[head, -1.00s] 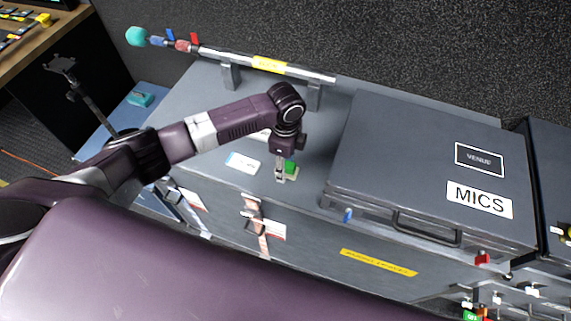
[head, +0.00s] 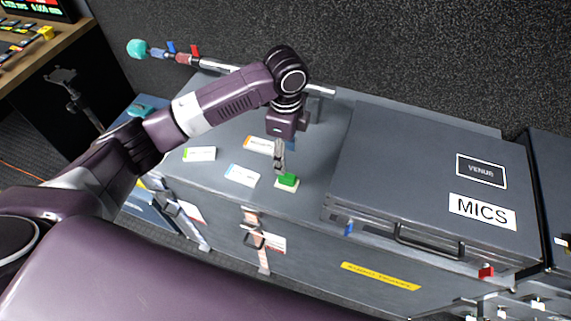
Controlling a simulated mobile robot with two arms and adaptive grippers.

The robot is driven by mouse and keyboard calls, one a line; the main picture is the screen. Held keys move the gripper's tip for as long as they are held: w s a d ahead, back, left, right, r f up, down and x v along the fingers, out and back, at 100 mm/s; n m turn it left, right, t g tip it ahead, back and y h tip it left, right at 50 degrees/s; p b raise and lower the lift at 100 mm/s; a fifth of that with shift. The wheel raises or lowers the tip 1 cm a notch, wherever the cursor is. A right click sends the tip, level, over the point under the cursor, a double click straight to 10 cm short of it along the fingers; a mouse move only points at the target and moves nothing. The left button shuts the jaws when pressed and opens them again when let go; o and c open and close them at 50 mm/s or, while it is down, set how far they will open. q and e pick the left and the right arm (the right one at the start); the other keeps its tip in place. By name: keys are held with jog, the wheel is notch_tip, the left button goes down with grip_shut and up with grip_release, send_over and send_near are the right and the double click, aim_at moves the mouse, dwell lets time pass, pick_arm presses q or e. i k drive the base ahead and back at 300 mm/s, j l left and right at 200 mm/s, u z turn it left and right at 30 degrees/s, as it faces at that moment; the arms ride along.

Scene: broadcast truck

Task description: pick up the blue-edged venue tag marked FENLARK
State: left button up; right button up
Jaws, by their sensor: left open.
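A small white tag with a blue left edge (head: 243,175) lies flat on the grey case top (head: 222,122); its lettering is too small to read. My left gripper (head: 280,168) points down just right of this tag, apart from it and above the case top. It is open, with nothing seen between its fingers. A green block on a pale base (head: 287,182) sits just below and beyond its fingertips in the picture. A white tag with an orange edge (head: 260,144) lies behind, partly hidden by the gripper. A green-edged tag (head: 199,154) lies to the left.
A closed case marked MICS (head: 430,165) stands right of the gripper. A pole (head: 222,66) with coloured fittings runs along the back, partly hidden by my arm. The case's front edge has latches and hanging labels (head: 272,243).

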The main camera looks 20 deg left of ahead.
aim_at(241, 176)
jog(key=u, duration=0.85)
